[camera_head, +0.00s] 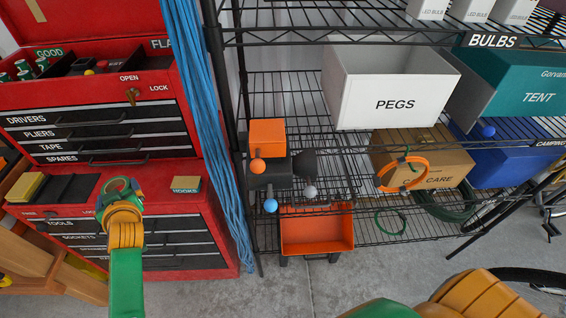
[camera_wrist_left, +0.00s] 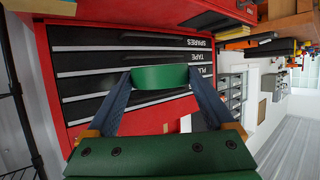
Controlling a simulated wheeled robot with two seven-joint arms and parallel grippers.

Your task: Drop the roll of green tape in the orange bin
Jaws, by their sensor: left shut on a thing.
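The roll of green tape (camera_wrist_left: 160,77) is between the fingertips of my left gripper (camera_wrist_left: 161,84) in the left wrist view. Both fingers touch its sides. In the head view the left gripper (camera_head: 121,193) is in front of the red tool chest, with the green roll (camera_head: 119,184) at its tip, partly hidden by my wrist. The orange bin (camera_head: 317,249) is low on the wire rack, right of the gripper and apart from it. Its open top faces me and it looks empty. My right gripper is not in view; only parts of my right arm show at the bottom right.
The red tool chest (camera_head: 217,222) stands at left, with blue cables (camera_head: 207,120) hanging beside it. The wire rack's black post (camera_head: 232,130) stands between chest and bin. An orange box (camera_head: 267,138) and small balls are above the bin. A white PEGS box (camera_head: 390,90) is higher up.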

